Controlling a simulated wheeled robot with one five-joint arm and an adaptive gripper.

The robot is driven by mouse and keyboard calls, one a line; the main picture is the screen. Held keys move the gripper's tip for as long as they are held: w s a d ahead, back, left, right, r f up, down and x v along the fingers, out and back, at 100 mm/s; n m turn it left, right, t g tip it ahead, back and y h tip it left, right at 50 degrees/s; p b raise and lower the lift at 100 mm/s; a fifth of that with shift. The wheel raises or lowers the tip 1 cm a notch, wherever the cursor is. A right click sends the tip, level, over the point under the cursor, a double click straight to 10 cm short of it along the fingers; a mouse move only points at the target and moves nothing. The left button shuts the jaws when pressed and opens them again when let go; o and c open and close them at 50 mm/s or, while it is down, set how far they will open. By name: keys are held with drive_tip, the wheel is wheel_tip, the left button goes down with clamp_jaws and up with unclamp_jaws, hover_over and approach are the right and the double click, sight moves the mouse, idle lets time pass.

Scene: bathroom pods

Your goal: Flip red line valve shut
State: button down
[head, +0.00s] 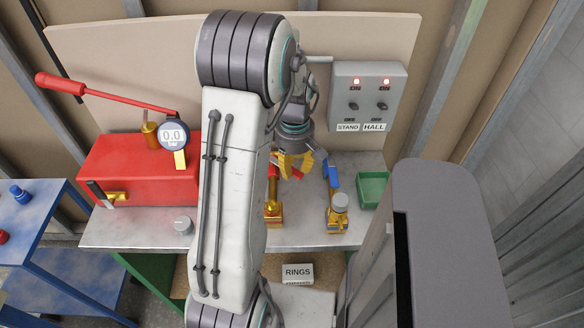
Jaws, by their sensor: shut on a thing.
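The red line valve (273,211) is a brass fitting on the grey metal bench, with a red lever (273,174) rising from it. My gripper (293,172) points down just above and beside this lever, with its yellow fingers around something red. It looks shut on the red lever, though my own arm and the fingers hide part of the contact.
A red pump tank (130,170) with a long red handle and a gauge (173,135) reading 0.0 bar stands left. A green tray (373,189) is right, below a switch box (369,95) with two lit red lamps.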

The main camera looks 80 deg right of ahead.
drive_tip(key=shift+f, duration=0.2)
idle(0.4)
drive_tip(key=c, duration=1.3)
unclamp_jaws()
drive_tip(key=o, duration=0.5)
drive_tip(key=shift+d+r, duration=0.1)
drive_tip(key=shift+c, duration=0.2)
wheel_tip(320, 180, up, 12)
drive_tip(key=shift+c, duration=0.2)
